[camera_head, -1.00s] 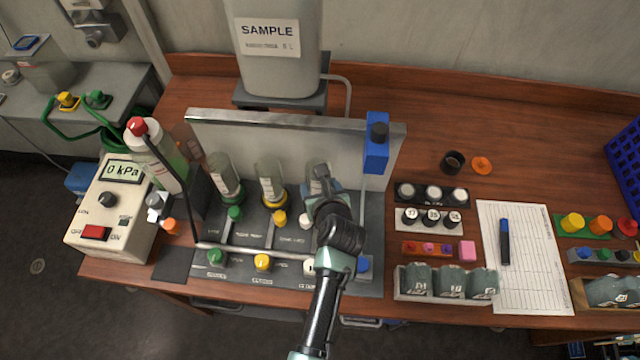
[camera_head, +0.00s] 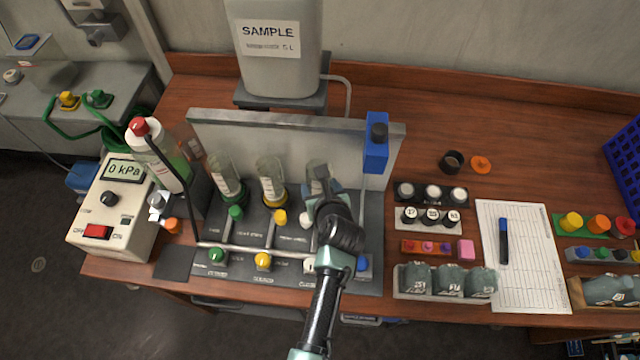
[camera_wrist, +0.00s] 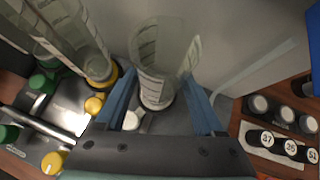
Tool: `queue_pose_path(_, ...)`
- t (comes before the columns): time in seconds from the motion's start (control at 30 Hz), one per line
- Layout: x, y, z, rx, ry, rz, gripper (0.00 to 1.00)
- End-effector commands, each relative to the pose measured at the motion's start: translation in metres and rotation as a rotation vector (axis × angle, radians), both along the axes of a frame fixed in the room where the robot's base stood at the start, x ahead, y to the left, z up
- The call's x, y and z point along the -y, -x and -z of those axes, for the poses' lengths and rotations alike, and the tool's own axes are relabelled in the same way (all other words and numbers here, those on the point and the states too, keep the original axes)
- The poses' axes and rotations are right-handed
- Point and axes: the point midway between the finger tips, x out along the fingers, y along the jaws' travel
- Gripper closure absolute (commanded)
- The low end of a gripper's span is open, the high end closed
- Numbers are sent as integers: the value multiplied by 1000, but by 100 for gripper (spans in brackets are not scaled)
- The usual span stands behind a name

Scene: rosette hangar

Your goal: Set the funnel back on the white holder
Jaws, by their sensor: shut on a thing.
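A clear funnel with scale marks (camera_wrist: 165,55) stands between the blue fingers of my gripper (camera_wrist: 160,98) in the wrist view, and the gripper is shut on it. In the head view my gripper (camera_head: 323,188) covers most of this funnel (camera_head: 316,170), at the right end of the manifold row. A pale ring shows around the funnel's lower end in the wrist view; I cannot tell whether it is the white holder or whether the funnel is seated in it. A white valve knob (camera_wrist: 132,120) is just in front.
Two other clear funnels stand to the left, one on a yellow holder (camera_head: 272,200) and one on a green holder (camera_head: 232,197). A metal back panel (camera_head: 290,140) rises behind them. A blue block (camera_head: 376,155) is at the panel's right end. Vial racks (camera_head: 432,193) stand further right.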

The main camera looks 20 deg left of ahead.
Motion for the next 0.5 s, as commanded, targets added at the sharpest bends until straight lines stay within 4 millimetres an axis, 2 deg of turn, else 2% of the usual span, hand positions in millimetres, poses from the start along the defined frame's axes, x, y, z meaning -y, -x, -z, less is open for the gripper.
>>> queue_pose_path(0.33,0,0,0,1,-1,0,94)
queue_pose_path(0.37,0,0,0,1,-1,0,28)
queue_pose_path(0.5,0,0,0,1,-1,0,3)
